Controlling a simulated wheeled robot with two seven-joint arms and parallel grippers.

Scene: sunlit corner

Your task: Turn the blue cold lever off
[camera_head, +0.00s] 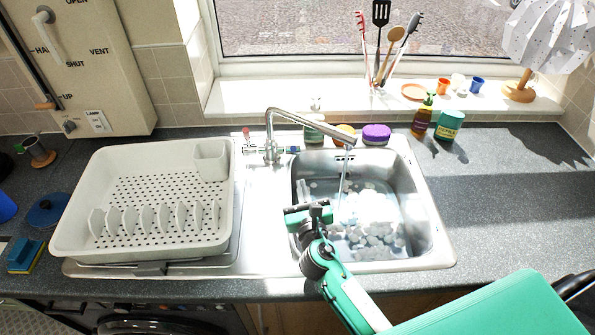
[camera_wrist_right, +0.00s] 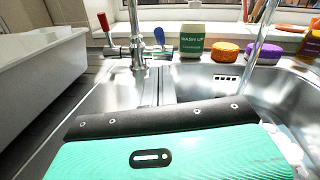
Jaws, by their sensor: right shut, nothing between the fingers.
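The chrome tap (camera_head: 272,150) stands behind the sink, with a long spout reaching right over the basin. Its blue cold lever (camera_head: 293,149) is on the right side; in the right wrist view the blue lever (camera_wrist_right: 159,36) points up. The red lever (camera_head: 246,133) is on the left side and also points up in the wrist view (camera_wrist_right: 105,22). A stream of water (camera_head: 345,172) falls from the spout into the sink. My right gripper (camera_head: 307,212) is over the sink's left front part, shut and empty, in front of the tap and apart from the levers. My left gripper is out of view.
A white dish rack (camera_head: 80,215) stands left of the tap. The sink (camera_head: 425,195) holds water with white foam. Behind it are a wash-up bottle (camera_wrist_right: 192,42), an orange sponge (camera_wrist_right: 225,52) and a purple one (camera_head: 376,132). The counter right of the sink (camera_head: 500,215) is clear.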

